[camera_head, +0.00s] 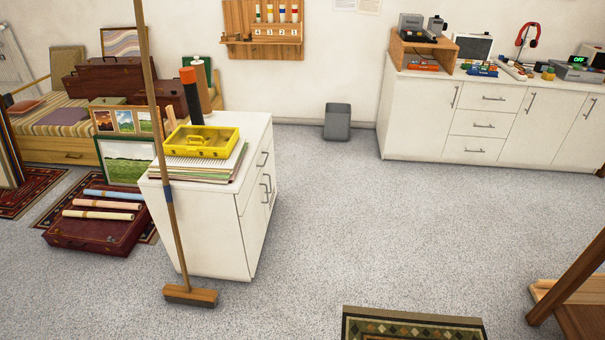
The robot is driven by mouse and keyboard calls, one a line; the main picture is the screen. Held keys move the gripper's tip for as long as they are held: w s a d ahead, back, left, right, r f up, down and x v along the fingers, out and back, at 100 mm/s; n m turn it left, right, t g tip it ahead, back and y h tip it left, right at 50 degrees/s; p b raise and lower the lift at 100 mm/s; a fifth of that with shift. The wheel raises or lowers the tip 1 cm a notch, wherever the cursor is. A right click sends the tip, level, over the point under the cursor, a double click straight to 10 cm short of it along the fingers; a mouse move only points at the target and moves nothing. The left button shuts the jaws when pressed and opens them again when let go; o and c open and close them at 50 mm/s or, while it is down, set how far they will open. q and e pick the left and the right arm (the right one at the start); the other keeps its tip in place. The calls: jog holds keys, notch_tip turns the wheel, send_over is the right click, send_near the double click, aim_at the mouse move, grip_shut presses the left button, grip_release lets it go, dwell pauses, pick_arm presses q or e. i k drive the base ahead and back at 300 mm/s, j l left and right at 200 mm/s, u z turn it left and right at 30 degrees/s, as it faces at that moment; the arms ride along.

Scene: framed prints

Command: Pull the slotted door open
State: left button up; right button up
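I see no door that I can clearly make out as slotted. The white cabinet (205,233) at left centre has a drawer and doors with bar handles on its right side, all shut. A long white counter (425,118) at the back right has plain doors and a stack of drawers with metal handles, all shut. A pale panel with slanted lines (14,62) is cut by the left edge; I cannot tell what it is. Neither of my grippers is in view.
A broom (188,295) leans upright before the white cabinet. A yellow case (202,141) lies on its top. A grey bin (337,121) stands by the wall. A dark red case (95,230) lies at left. Open carpet spans the middle; a patterned rug (412,330) is in front.

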aim_at(267, 172)
jog(key=i+u, duration=0.15)
jog(key=i, duration=0.3)
jog(key=i+l+u, duration=0.2)
jog(key=i, duration=0.25)
jog(key=i+l+u, duration=0.15)
jog(key=u, duration=0.25)
jog(key=i+l+u, duration=0.1)
jog(key=u, duration=0.3)
